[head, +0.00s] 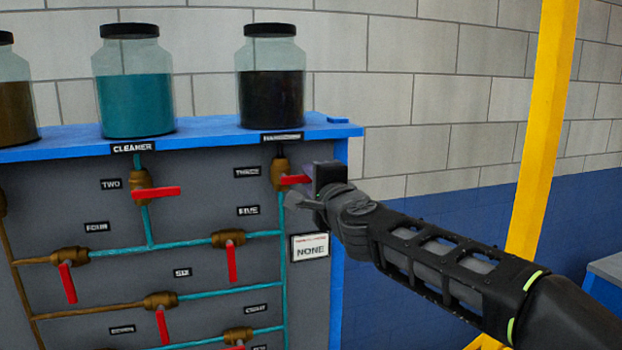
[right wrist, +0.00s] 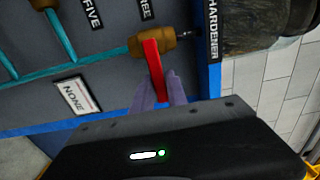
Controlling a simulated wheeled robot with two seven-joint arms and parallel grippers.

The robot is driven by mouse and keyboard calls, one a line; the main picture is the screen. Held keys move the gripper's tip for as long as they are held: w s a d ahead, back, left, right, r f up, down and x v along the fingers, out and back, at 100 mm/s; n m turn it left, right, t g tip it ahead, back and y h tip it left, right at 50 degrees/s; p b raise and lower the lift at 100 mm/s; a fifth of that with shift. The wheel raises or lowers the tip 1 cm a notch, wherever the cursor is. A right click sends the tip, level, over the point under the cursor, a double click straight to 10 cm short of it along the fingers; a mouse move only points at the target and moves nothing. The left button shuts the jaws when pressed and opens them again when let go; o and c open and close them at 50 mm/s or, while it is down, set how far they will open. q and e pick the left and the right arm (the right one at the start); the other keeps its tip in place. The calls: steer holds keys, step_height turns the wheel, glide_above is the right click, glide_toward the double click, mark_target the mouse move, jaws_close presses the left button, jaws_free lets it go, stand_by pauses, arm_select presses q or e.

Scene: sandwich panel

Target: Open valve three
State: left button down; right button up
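Valve three has a brass body (head: 279,172) and a red handle (head: 295,180), beside the label THREE (head: 247,172) at the panel's upper right. The handle points sideways to the right, across its upright pipe. My right gripper (head: 307,188) is at the handle's outer end, its fingers on either side of it. My left gripper is not in view.
Other red-handled valves sit left and below, such as valve two (head: 155,192) and valve five (head: 231,257). Jars, including the teal cleaner jar (head: 134,90), stand on the blue shelf (head: 205,133). A white NONE sign (head: 310,247) hangs below my gripper. A yellow post (head: 544,130) stands right.

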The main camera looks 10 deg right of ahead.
jaws_close()
stand_by(1.0)
